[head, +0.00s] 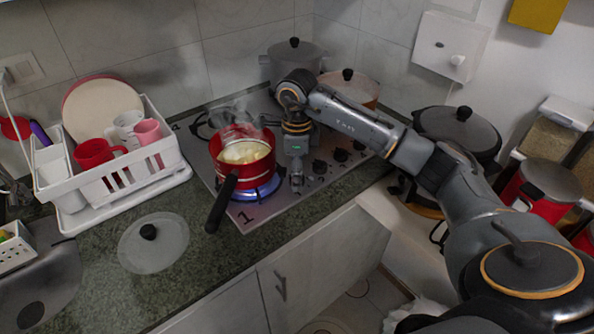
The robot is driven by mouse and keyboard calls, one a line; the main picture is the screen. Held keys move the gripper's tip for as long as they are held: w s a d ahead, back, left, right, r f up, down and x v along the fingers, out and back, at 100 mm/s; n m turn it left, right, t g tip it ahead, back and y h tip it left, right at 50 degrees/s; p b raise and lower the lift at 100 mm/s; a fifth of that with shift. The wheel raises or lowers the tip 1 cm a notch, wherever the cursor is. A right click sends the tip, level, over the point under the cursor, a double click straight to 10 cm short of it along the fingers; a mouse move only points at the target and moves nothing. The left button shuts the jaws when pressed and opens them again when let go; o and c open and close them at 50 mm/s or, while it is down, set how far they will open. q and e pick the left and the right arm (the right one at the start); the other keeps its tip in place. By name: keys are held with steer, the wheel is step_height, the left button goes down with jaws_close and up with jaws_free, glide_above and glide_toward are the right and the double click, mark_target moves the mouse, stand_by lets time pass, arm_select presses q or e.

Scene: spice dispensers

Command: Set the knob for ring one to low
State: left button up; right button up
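A cooktop (212,185) is set in the counter, with a "1" marked at its near corner. A red pot (228,168) with pale yellow food stands on ring one, and a blue flame (262,191) shows under it. Several dark knobs (340,155) run along the cooktop's right side. My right gripper (297,184) points down at the near end of this row, just right of the pot. It covers the spot where the nearest knob would be, so I cannot tell whether it touches or grips one. Its fingers look close together but are small. My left gripper is out of view.
A glass lid (153,243) lies on the counter. A white dish rack (115,185) stands at left. Lidded pots (297,60) stand behind my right arm.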

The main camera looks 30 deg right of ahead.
steer(key=c, duration=0.9)
steer(key=shift+c, duration=0.2)
steer(key=shift+m, duration=0.3)
steer(key=m, duration=0.3)
steer(key=shift+m, duration=0.3)
steer(key=m, duration=0.4)
steer(key=shift+b, duration=0.3)
steer(key=m, duration=0.5)
steer(key=shift+m, duration=2)
